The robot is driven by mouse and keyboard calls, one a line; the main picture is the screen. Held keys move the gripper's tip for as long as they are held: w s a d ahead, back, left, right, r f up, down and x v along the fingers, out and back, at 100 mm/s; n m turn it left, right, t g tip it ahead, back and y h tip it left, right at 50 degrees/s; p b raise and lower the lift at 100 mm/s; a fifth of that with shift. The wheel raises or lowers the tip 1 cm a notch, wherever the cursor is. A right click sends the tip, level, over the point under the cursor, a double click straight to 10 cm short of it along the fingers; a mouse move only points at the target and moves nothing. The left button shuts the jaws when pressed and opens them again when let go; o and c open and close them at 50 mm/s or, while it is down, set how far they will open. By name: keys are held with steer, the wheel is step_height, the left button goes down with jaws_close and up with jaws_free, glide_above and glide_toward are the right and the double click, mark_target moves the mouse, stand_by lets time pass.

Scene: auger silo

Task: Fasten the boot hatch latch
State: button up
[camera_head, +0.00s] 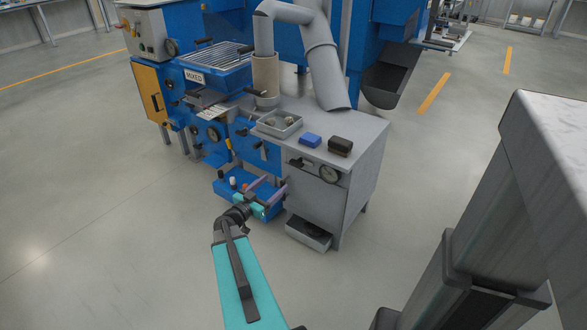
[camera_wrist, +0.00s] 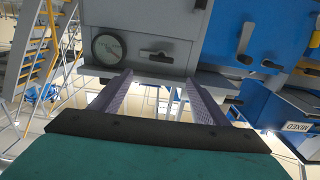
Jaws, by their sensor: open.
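My gripper (camera_head: 268,191) is low in front of the machine, beside the grey cabinet's left front edge. In the wrist view its two purple fingers stand wide apart with nothing between them, so it is open (camera_wrist: 162,84). A black handle (camera_head: 297,162) sits on the grey cabinet front beside a round gauge (camera_head: 329,174); the handle also shows in the wrist view (camera_wrist: 156,55), beyond the fingers and apart from them.
A grey tray (camera_head: 279,124), a blue block (camera_head: 310,140) and a dark block (camera_head: 340,146) lie on the cabinet top. A blue low bin (camera_head: 232,181) is next to my gripper. An open drawer (camera_head: 309,234) juts out near the floor. The floor in front is clear.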

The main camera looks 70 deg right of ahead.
mark_target(295, 165)
steer(key=shift+d, duration=0.15)
steer(key=b+x, duration=0.2)
steer(key=x, duration=1.1)
steer(key=shift+d+b, duration=0.2)
steer(key=shift+b, duration=0.1)
steer(key=c, duration=1)
steer(key=shift+s+d, duration=0.2)
steer(key=shift+d, duration=0.35)
steer(key=shift+c, duration=0.3)
steer(key=shift+a, duration=0.35)
steer(key=shift+w+a, duration=0.1)
steer(key=shift+a, duration=0.1)
